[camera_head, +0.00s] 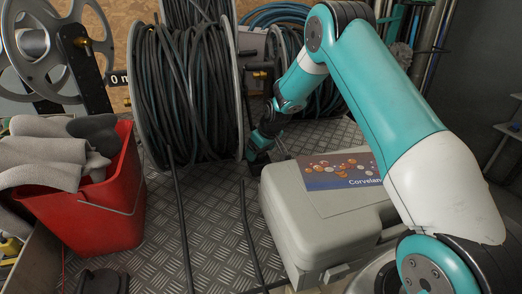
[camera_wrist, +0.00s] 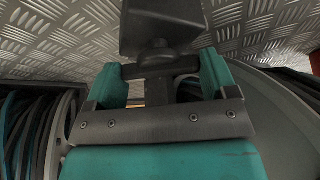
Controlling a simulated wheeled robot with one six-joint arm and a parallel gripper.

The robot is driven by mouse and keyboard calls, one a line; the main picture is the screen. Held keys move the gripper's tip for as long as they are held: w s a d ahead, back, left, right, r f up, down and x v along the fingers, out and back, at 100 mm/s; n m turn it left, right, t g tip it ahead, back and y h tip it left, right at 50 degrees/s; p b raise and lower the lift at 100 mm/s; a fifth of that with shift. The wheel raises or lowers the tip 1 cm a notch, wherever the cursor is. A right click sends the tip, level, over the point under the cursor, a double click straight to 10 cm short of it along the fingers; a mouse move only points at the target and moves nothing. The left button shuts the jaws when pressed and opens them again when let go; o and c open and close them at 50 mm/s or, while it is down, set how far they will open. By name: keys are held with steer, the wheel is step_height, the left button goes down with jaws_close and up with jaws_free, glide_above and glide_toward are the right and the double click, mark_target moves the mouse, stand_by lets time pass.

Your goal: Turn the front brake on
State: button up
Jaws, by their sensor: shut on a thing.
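The front hose reel (camera_head: 188,95), wound with black and teal hose, stands on the metal floor. My gripper (camera_head: 262,142) reaches down beside the right flange of this reel, close to the floor. In the wrist view my gripper (camera_wrist: 160,82) has its two teal fingers on either side of a dark brake handle (camera_wrist: 158,66) and is shut on it. A round stem joins the handle to a dark block (camera_wrist: 165,18) over the patterned metal. In the head view the brake is mostly hidden by my gripper. Whether it is on or off I cannot tell.
A grey case (camera_head: 310,225) with a printed label lies right of my gripper, under my arm. A red bucket (camera_head: 105,210) with grey cloths stands at left. More coiled hoses (camera_head: 285,15) stand behind.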

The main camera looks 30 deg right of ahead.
steer(key=m+h, duration=0.2)
steer(key=m, duration=0.3)
steer(key=shift+a, duration=0.1)
steer(key=shift+m, duration=0.4)
steer(key=o, duration=0.8)
steer(key=shift+o, duration=0.2)
steer(key=shift+r, duration=0.15)
steer(key=v, duration=1.7)
steer(key=shift+s+a, duration=0.1)
